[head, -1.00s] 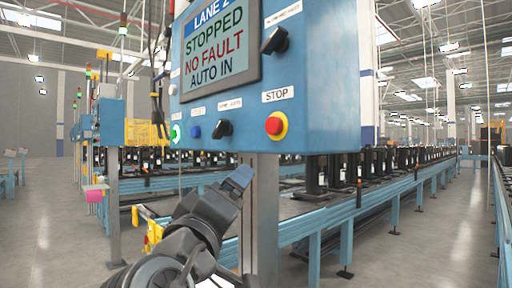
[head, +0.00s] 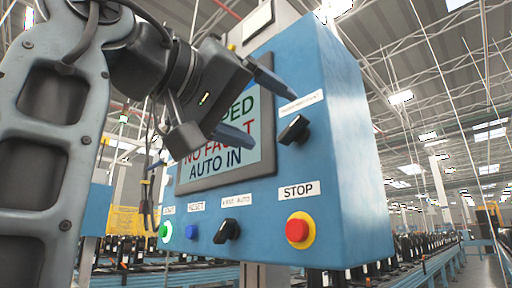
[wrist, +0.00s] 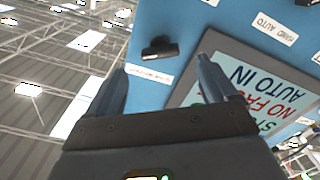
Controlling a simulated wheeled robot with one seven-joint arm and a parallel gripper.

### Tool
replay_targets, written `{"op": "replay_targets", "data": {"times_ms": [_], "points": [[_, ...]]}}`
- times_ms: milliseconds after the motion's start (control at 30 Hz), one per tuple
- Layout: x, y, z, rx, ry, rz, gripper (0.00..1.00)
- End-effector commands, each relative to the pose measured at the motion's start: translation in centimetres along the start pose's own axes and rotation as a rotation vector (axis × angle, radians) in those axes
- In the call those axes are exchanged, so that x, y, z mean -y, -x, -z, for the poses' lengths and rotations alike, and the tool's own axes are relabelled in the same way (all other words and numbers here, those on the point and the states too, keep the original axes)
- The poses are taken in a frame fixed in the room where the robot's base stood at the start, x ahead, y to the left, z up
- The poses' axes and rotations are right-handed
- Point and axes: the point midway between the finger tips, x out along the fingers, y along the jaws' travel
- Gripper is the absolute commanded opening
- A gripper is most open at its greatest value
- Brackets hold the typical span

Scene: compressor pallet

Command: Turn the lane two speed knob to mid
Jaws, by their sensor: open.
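The black speed knob (head: 294,130) is on the upper right of the blue lane two panel (head: 340,150), under a small white label too small to read surely. Its handle is tilted in the head view, with the upper end to the right. My gripper (head: 272,120) is open and empty, in front of the screen to the knob's left, apart from it. In the wrist view the knob (wrist: 160,48) appears just beyond and between my fingertips (wrist: 162,66), its handle lying across the picture. The panel is upside down there.
The screen (head: 228,150) is partly hidden by my gripper; "NO FAULT" and "AUTO IN" are readable. Below are the hand/auto knob (head: 227,230), red STOP button (head: 297,230), blue reset button (head: 191,231) and green button (head: 165,231). Conveyors run behind the panel.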

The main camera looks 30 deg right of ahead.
Motion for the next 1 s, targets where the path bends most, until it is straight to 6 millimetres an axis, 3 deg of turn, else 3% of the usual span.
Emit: {"op": "replay_targets", "data": {"times_ms": [400,833,1000], "points": [[0.0,-6.0,0.0,0.0,-0.001,-0.001,0.85],[0.0,-7.0,0.0,-0.002,0.0,-0.001,0.84],[0.0,-6.9,0.0,-0.002,0.0,-0.001,0.68]]}}
